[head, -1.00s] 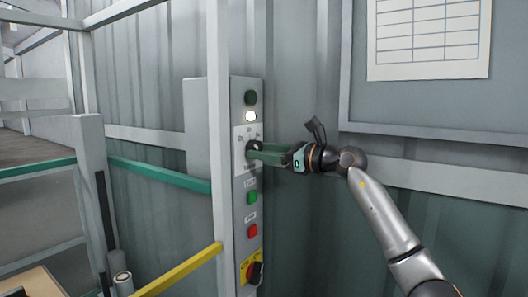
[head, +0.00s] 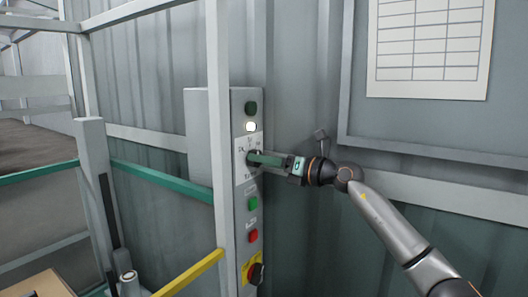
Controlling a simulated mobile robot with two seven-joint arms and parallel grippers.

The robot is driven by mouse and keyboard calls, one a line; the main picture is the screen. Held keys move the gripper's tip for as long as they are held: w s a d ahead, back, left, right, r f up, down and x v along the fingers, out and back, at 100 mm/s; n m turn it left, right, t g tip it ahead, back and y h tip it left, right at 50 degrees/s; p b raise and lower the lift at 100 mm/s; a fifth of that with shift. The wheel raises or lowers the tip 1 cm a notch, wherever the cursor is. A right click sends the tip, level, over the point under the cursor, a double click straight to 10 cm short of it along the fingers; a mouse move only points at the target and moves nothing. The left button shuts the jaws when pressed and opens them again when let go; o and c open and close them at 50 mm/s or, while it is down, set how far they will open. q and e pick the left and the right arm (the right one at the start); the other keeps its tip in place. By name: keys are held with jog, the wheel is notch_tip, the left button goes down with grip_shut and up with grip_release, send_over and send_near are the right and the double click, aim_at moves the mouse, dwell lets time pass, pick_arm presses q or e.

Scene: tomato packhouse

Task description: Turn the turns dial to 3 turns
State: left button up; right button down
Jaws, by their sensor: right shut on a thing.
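The turns dial (head: 254,155) is a dark round knob on a pale label plate (head: 241,166) on the narrow front of a grey control box. My right gripper (head: 260,159) reaches in from the right and is shut on the dial. Small marks stand around the dial on the plate, too small to read surely. My left gripper is not in view.
Above the dial are a dark green button (head: 251,108) and a lit white lamp (head: 251,127). A grey post (head: 219,150) stands just left.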

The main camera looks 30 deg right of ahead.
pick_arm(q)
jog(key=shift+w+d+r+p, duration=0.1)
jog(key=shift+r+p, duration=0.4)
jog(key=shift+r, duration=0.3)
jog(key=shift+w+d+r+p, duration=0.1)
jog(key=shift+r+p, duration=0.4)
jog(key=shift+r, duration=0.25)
pick_arm(e)
jog(key=shift+m, duration=1.2)
jog(key=shift+c, duration=1.3)
grip_release()
pick_arm(q)
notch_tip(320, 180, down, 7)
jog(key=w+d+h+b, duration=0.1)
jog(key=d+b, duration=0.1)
jog(key=b, duration=0.7)
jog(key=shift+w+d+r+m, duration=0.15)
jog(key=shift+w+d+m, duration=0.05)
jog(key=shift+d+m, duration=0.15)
pick_arm(e)
jog(key=v, duration=1.2)
jog(key=shift+s, duration=0.25)
